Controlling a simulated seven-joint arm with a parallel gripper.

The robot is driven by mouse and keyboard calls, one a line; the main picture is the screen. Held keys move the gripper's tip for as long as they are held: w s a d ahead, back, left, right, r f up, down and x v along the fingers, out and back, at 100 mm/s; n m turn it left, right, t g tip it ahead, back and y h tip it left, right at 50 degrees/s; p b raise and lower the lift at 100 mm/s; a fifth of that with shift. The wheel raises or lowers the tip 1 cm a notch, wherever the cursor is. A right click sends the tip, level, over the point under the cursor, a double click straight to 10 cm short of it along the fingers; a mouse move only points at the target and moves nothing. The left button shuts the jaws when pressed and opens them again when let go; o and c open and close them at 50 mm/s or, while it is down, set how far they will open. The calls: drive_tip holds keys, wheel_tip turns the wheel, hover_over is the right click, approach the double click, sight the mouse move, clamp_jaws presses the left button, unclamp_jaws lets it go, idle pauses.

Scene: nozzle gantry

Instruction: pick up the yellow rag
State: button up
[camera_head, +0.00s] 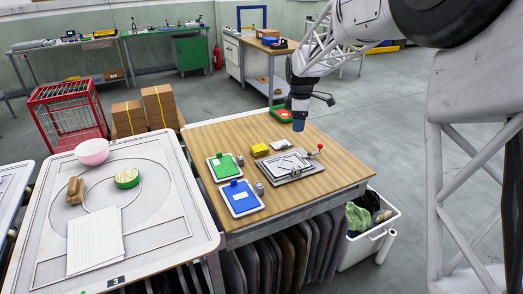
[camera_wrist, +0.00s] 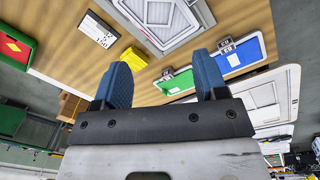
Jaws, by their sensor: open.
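The yellow rag (camera_head: 260,150) looks like a small folded yellow block. It lies on the wooden table (camera_head: 205,142), left of the metal fixture.
A metal fixture (camera_head: 291,164) with a red-knobbed lever stands right of the rag. A white card (camera_head: 282,145) lies behind it. Green (camera_head: 223,167) and blue (camera_head: 241,198) clipboards lie to the left.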

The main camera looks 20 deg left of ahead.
sight(260, 147)
drive_tip(key=w+a+f+n, duration=0.2)
drive_tip(key=a+f, duration=0.1)
drive_tip(key=a, duration=0.2)
drive_tip(key=w+a+f+n, duration=0.2)
drive_tip(key=a+f, duration=0.2)
drive_tip(key=a, duration=0.2)
drive_tip(key=w+a+f+n, duration=0.2)
drive_tip(key=w+a+f, duration=0.1)
drive_tip(key=a+f, duration=0.1)
drive_tip(key=shift+a+f+g, duration=0.25)
drive_tip(key=shift+a+g, duration=0.05)
drive_tip(key=shift+a, duration=0.35)
drive_tip(key=shift+f, duration=1.3)
drive_tip(key=shift+f, duration=2.6)
drive_tip(key=c, duration=0.7)
